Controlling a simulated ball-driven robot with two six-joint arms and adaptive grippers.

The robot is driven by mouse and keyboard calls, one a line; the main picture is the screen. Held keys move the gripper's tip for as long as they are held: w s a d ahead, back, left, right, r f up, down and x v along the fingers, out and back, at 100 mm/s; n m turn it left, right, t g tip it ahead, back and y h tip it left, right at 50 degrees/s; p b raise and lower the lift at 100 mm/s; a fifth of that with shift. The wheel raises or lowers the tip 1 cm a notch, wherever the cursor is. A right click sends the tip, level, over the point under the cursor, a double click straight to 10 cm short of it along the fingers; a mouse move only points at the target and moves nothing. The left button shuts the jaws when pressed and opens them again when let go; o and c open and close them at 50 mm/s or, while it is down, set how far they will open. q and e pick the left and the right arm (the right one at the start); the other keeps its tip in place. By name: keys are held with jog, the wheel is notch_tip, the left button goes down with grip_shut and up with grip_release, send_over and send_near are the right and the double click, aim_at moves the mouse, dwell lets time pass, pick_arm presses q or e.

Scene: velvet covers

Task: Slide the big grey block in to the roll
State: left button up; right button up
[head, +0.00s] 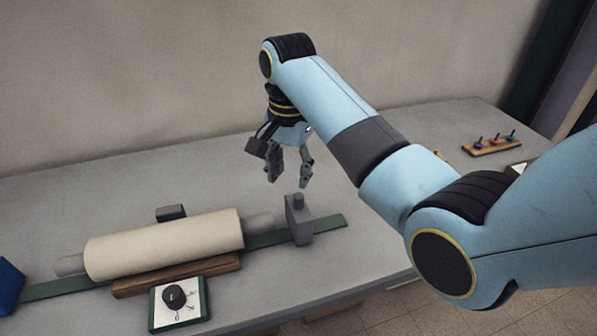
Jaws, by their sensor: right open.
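A big grey block (299,222) with a short round knob on top stands upright on a green strip (328,222), to the right of the roll. The cream roll (165,245) lies with a grey core sticking out at both ends. The core's right end (260,222) comes close to the block; I cannot tell if they touch. My right gripper (288,183) points down, open and empty, above and slightly behind the block, apart from it. My left gripper is not in view.
A wooden bar (178,275) lies in front of the roll, with a white panel with a black knob (190,304) before it. A small dark block (171,212) sits behind the roll. A blue piece (8,285) is at the left edge. A wooden rack with coloured pegs (490,146) stands back right.

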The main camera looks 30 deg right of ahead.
aim_at(298, 195)
jog(key=f, duration=0.2)
jog(key=d+f, duration=0.1)
jog(key=f, duration=0.2)
jog(key=d+f, duration=0.1)
jog(key=f, duration=0.2)
jog(key=shift+w+f, duration=0.15)
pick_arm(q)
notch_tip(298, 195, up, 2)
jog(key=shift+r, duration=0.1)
pick_arm(e)
jog(key=shift+d, duration=0.1)
grip_shut()
